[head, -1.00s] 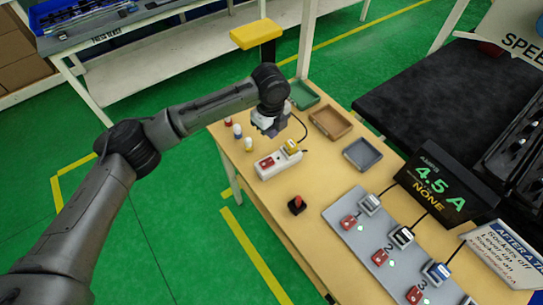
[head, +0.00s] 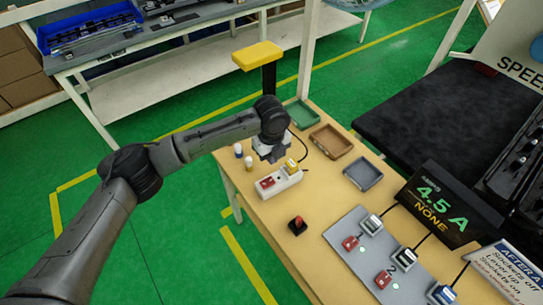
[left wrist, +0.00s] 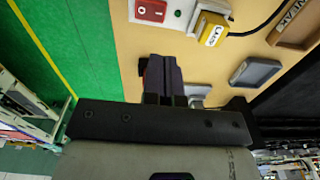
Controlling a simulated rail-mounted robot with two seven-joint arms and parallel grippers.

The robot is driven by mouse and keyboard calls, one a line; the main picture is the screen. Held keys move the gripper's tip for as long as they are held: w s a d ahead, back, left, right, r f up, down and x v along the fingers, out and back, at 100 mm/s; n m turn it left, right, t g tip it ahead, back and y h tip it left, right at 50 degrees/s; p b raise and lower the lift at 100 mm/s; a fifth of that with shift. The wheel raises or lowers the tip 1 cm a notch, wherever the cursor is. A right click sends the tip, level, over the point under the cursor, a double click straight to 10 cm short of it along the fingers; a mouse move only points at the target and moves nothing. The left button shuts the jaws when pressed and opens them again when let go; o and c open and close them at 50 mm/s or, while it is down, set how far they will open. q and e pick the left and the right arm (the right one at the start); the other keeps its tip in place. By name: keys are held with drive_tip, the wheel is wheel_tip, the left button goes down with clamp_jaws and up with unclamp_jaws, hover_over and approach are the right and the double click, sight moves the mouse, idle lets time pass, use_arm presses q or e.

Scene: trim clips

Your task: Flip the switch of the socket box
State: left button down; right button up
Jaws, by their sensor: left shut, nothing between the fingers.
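The socket box (head: 291,181) is a white block on the wooden table, with a red rocker switch (head: 267,183) at its near left end and a yellow plug (head: 291,165) at the other. In the left wrist view the red switch (left wrist: 150,10) and yellow plug (left wrist: 212,28) show at the top edge; part of the box is cut off. My left gripper (head: 272,156) hangs just behind the box in the head view, apparently above the table. Its fingers (left wrist: 164,78) are shut and empty, pointing below the switch in the wrist view. My right gripper is not in view.
A black block with a red lever (head: 298,225) stands nearer on the table. Small pegs (head: 249,163) stand left of the box. Green, brown and grey-blue trays (head: 362,174) lie behind. A grey panel (head: 350,229) with numbered red switches and plugs lies right, beside a display (head: 440,205).

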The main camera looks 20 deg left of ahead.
sight(271, 181)
use_arm(q)
wheel_tip(271, 181, down, 11)
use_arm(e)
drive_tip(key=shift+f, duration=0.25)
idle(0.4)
use_arm(q)
drive_tip(key=shift+a, duration=0.15)
drive_tip(key=shift+f, duration=0.15)
drive_tip(key=shift+d, duration=0.25)
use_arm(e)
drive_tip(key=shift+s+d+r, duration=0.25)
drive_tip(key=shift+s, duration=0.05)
use_arm(q)
drive_tip(key=shift+a, duration=0.1)
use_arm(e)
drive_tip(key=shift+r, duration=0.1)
